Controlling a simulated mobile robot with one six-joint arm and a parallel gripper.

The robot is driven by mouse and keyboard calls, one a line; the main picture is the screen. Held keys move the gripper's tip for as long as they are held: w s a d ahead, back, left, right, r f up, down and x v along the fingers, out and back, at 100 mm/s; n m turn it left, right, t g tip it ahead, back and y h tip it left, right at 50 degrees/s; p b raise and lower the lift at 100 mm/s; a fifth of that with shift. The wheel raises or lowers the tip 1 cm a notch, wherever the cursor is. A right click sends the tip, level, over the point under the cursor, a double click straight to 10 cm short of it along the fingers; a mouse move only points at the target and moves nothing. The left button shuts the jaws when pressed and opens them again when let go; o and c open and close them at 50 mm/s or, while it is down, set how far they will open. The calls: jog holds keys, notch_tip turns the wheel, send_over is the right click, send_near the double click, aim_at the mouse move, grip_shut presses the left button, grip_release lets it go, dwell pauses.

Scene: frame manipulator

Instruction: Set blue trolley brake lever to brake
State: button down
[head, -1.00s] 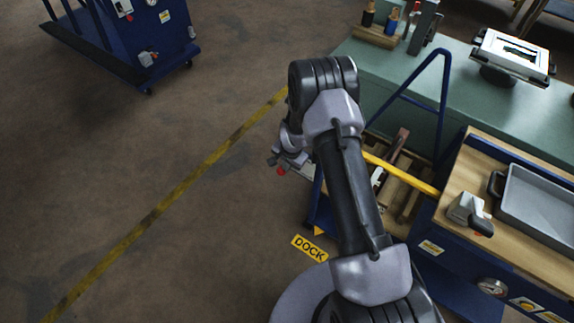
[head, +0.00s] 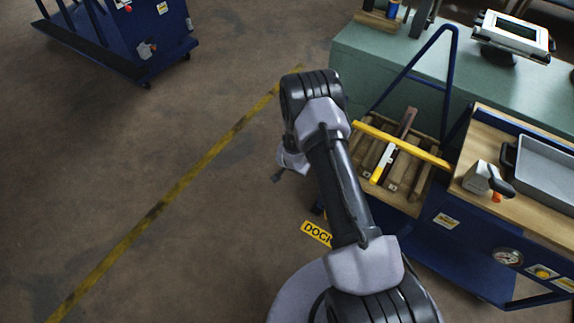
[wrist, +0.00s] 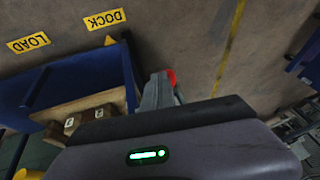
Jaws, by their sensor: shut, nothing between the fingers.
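A blue trolley with an A-shaped frame (head: 450,85) and a wood-lined bed stands at the right in the head view. Its blue end (wrist: 92,75) shows at the left of the wrist view. My gripper (head: 280,176) hangs left of the trolley bed in the head view, partly hidden by my arm. It is shut and empty. In the wrist view, a grey piece with a red patch (wrist: 171,77) projects beyond my gripper housing, beside the trolley corner. I cannot tell whether the red patch is on my finger or on a lever. I cannot make out the brake lever's position.
A yellow bar (head: 402,144) lies across the trolley bed. A wood-topped blue unit with a grey tray (head: 545,172) and gauge (head: 508,257) is at right. A green bench (head: 380,75) stands behind. Another blue unit (head: 150,35) is upper left. Open floor lies left.

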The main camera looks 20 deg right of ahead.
jog(key=shift+r+p, duration=0.7)
jog(key=shift+r, duration=0.25)
jog(key=shift+r, duration=0.1)
